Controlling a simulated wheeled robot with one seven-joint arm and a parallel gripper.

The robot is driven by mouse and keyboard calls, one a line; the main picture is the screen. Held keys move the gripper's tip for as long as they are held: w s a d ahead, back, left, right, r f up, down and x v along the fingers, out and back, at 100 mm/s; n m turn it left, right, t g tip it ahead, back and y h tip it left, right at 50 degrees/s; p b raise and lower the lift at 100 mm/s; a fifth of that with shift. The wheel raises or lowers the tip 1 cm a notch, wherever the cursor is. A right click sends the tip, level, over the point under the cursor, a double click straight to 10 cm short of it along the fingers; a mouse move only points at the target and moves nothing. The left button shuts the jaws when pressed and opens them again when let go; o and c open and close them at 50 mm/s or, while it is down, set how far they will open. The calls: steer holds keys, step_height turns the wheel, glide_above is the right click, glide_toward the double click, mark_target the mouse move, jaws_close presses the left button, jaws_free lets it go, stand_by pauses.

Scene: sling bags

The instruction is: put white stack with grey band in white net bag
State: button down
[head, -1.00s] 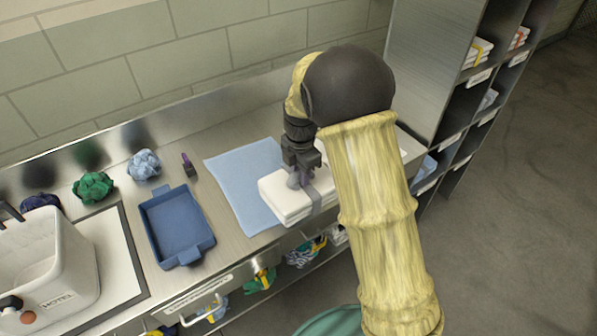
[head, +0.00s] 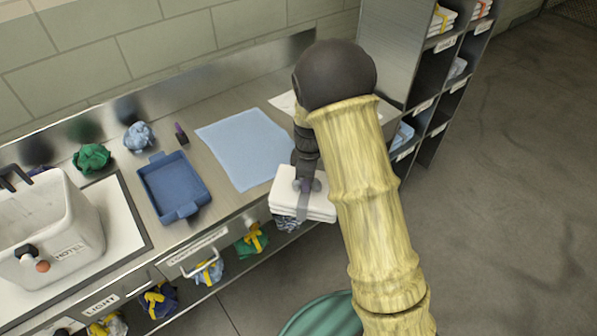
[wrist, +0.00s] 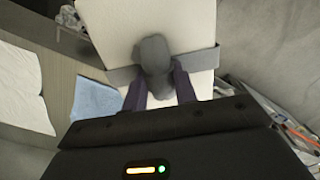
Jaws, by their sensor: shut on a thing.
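The white stack with a grey band (head: 289,184) hangs in my gripper (head: 305,186), just past the counter's front edge in the head view. In the wrist view the white stack (wrist: 125,32) fills the upper middle, with the grey band across it. The fingers of my gripper (wrist: 158,85) close at a grey lump on the band. My arm hides part of the stack's right side in the head view. I cannot make out a white net bag in either view.
A light blue cloth (head: 245,148) lies flat on the steel counter, beside a blue tray (head: 175,187). A white hotel-marked bin (head: 55,235) stands at the left. Tied bundles lie on a lower shelf. A shelf unit (head: 430,85) stands behind right; open floor lies right.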

steer(key=s+d+f+m, duration=0.1)
steer(key=d+f+m, duration=0.1)
steer(key=d+m, duration=0.1)
steer(key=s+d+f+m, duration=0.1)
steer(key=d+f+m, duration=0.2)
steer(key=m, duration=0.3)
steer(key=s+d+f+m, duration=0.1)
steer(key=d+f+m, duration=0.1)
steer(key=m, duration=0.3)
steer(key=shift+s+d+f, duration=0.35)
steer(key=shift+d, duration=0.25)
steer(key=shift+s+d+f+m, duration=0.2)
steer(key=shift+d+f+m, duration=0.1)
steer(key=shift+m, duration=0.3)
steer(key=shift+a, duration=0.1)
